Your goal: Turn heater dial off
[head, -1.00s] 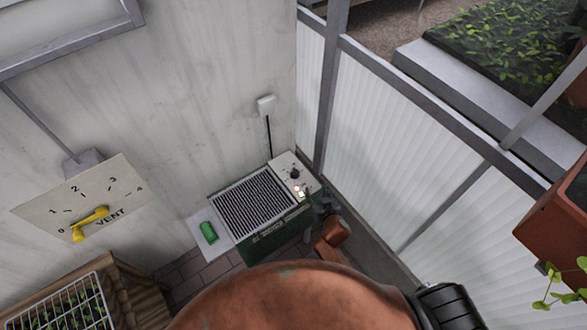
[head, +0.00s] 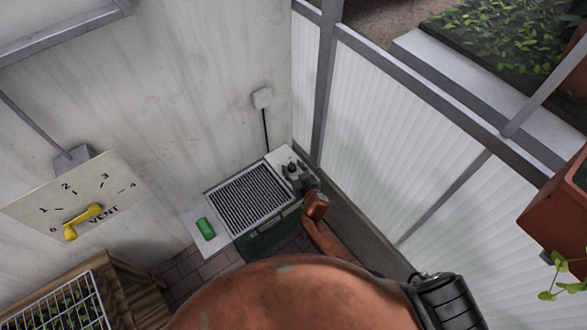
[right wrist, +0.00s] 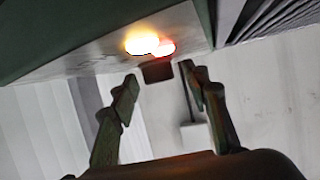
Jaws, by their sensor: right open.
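The green heater (head: 250,243) stands in the corner against the wall, with a dark grille on top. Its pale control panel (head: 279,156) carries a small dark dial (head: 292,167), partly hard to tell from my fingers. My right gripper (head: 298,180) is over the panel, right by the dial. In the right wrist view, my open fingers (right wrist: 160,82) stand to either side of a dark block, which looks like the dial (right wrist: 158,72). I cannot tell whether they touch it. Glowing yellow and red lights (right wrist: 142,43) show just beyond it. My left gripper is out of view.
A yellow vent lever on a numbered plate (head: 118,178) is on the wall at left. Ribbed panels (head: 410,130) bound the right side.

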